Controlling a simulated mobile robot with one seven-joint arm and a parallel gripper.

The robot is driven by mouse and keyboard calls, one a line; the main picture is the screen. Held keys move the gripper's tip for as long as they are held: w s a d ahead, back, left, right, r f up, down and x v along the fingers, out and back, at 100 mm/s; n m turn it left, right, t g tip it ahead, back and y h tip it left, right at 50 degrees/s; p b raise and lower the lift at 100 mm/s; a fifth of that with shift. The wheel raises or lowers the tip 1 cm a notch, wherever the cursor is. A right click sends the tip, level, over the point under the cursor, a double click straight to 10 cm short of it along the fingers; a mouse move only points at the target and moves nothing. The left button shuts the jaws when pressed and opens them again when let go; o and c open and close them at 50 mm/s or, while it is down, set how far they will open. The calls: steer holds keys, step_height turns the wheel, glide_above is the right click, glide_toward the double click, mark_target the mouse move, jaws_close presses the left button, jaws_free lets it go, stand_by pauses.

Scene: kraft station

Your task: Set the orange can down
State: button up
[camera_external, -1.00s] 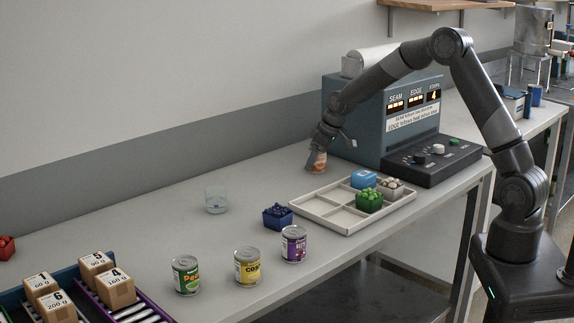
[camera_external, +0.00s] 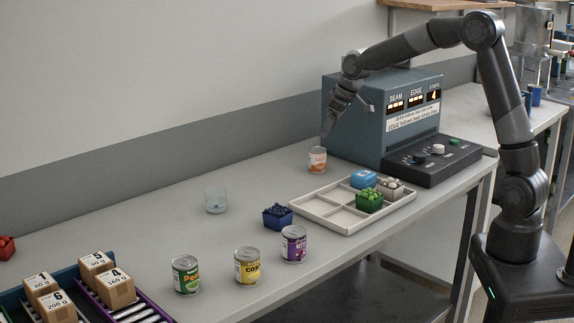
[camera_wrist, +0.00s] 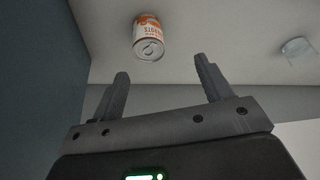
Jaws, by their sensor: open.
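The orange can (camera_external: 317,160) stands upright on the grey table, just left of the blue-grey machine, in the external view. It has an orange and white label and a metal lid. In the wrist view the can (camera_wrist: 149,38) shows beyond the fingers, apart from both. My gripper (camera_external: 328,138) is above the can in the external view. In the wrist view my gripper (camera_wrist: 160,75) has its two fingers wide apart, with nothing between them.
The blue-grey machine (camera_external: 358,117) stands close right of the can. A clear glass (camera_external: 215,201) is to the left. A divided tray (camera_external: 318,207) with small baskets is in front. Several other cans, such as the purple one (camera_external: 293,244), stand along the front edge.

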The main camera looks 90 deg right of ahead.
steer(key=s+a+r+n, duration=0.1)
steer(key=s+a+r, duration=0.15)
steer(key=a, duration=0.55)
steer(key=s+a+r, duration=0.2)
steer(key=a+r, duration=0.2)
steer(key=a, duration=0.4)
steer(key=s+a+r+n, duration=0.1)
steer(key=s+a+r, duration=0.2)
steer(key=a, duration=0.5)
steer(key=s+a+f+n+t+y, duration=0.1)
steer(key=s+a+n, duration=0.1)
steer(key=s+a, duration=1.2)
steer(key=s, duration=0.3)
steer(key=shift+f+t+y, duration=0.3)
steer(key=shift+f, duration=0.1)
